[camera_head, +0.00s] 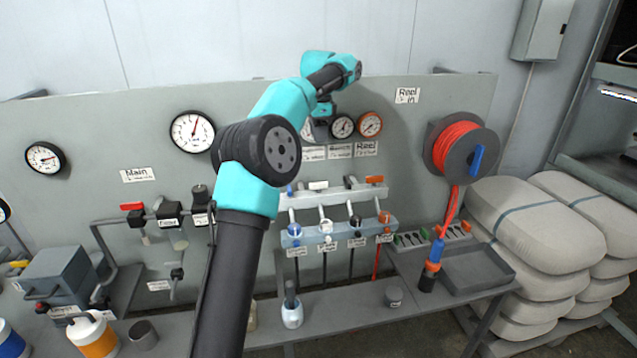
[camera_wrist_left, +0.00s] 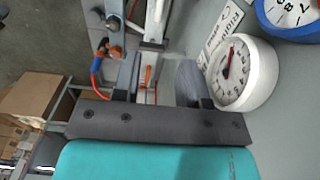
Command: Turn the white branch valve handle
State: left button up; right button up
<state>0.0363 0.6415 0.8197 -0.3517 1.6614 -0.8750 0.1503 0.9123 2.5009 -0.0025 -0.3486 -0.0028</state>
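The white branch valve handle (camera_head: 318,185) is a small light lever on the upper rail of the branch manifold, between the blue-handled and black-handled branches. The white knob (camera_head: 325,226) of the same branch is below it. My left gripper (camera_wrist_left: 155,76) is open in the left wrist view, its two dark fingers spread apart. An orange lever (camera_wrist_left: 148,78) shows between the fingers, with no clear contact. In the head view my left arm reaches up to the gauges above the manifold, and the fingertips are mostly hidden behind its links. My right gripper is not in view.
A white-rimmed gauge (camera_wrist_left: 241,72) is close beside the right finger. An orange-rimmed gauge (camera_head: 370,124) is on the panel, right of my wrist. A red hose reel (camera_head: 457,148) hangs farther right, above a grey tray (camera_head: 478,268). Stacked sacks (camera_head: 528,225) stand at the right.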

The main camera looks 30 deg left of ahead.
aim_at(319, 183)
pick_arm(q)
notch_tip(319, 183, down, 17)
jog(key=shift+r, duration=0.15)
dwell(0.5)
jog(key=shift+c, duration=0.2)
grip_shut()
